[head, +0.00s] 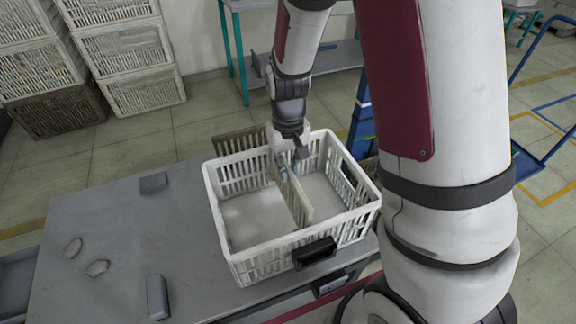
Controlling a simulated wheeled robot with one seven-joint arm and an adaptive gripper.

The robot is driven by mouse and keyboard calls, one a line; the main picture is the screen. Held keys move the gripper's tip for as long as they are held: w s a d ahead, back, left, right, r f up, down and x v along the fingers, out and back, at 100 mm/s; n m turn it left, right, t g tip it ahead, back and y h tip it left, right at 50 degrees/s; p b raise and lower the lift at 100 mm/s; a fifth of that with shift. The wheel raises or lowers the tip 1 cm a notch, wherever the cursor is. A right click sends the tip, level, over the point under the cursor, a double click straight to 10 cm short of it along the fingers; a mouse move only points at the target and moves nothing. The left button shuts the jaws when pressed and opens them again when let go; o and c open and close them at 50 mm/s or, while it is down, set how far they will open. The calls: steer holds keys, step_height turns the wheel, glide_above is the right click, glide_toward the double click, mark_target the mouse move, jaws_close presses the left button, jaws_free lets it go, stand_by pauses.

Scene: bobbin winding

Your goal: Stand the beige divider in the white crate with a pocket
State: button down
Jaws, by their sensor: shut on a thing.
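The white crate (243,263) stands on the grey table, with slatted walls and a black pocket (314,253) on its near wall. The beige divider (298,203) is inside the crate, roughly upright, running from the far side toward the near wall and splitting the floor into left and right parts. My gripper (289,166) reaches down over the crate's far side and is shut on the divider's far upper part. The fingers are small and partly hidden. I cannot tell whether the divider's bottom edge touches the crate floor.
A brownish slatted panel or crate (232,140) shows behind the white crate. Stacked crates (135,52) stand on the floor behind.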

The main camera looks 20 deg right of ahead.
mark_target(288, 188)
steer(key=shift+f, duration=0.1)
steer(key=shift+f+b, duration=2.05)
steer(key=shift+f, duration=0.9)
steer(key=shift+f+b, duration=0.8)
steer(key=shift+f, duration=0.3)
steer(key=c, duration=1.5)
jaws_free()
steer(key=shift+r, duration=0.1)
